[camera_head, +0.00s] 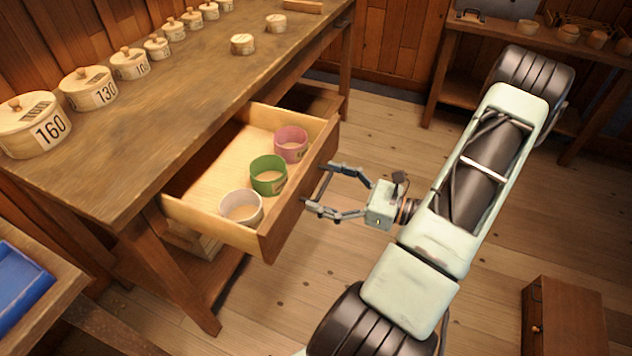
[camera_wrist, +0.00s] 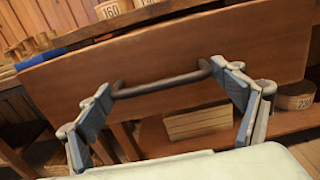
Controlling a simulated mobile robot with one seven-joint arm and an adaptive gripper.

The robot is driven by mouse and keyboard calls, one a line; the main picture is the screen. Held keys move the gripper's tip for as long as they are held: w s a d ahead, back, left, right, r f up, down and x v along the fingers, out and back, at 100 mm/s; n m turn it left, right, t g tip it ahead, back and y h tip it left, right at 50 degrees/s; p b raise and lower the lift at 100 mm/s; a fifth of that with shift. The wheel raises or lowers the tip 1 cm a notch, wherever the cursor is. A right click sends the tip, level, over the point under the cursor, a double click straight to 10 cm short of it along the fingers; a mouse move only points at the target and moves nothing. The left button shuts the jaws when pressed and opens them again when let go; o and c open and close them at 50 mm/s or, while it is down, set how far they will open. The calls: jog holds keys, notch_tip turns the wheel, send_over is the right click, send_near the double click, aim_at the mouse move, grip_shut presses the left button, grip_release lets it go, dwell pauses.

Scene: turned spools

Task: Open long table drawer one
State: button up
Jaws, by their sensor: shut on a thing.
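The drawer (camera_head: 220,170) of the long table (camera_head: 160,125) stands pulled out well beyond the table's front edge. Inside it are a white ring-shaped cup (camera_head: 241,208), a green one (camera_head: 268,176) and a pink one (camera_head: 291,144). The drawer's front panel (camera_wrist: 170,55) fills much of the wrist view. A dark bar handle (camera_wrist: 160,86) is fixed on it. My gripper (camera_head: 322,186) is at the handle, with a finger at each end of the bar, and is shut on it.
Numbered round lidded boxes (camera_head: 88,90) line the long table's back. A small table with a blue tray (camera_head: 20,285) is at the lower left. A wooden cabinet (camera_head: 565,318) stands at the lower right, and a workbench (camera_head: 530,35) at the back right. Floor near the drawer is clear.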

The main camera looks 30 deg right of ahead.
jog(key=shift+d, duration=0.1)
jog(key=o, duration=1.4)
jog(key=v, duration=1.2)
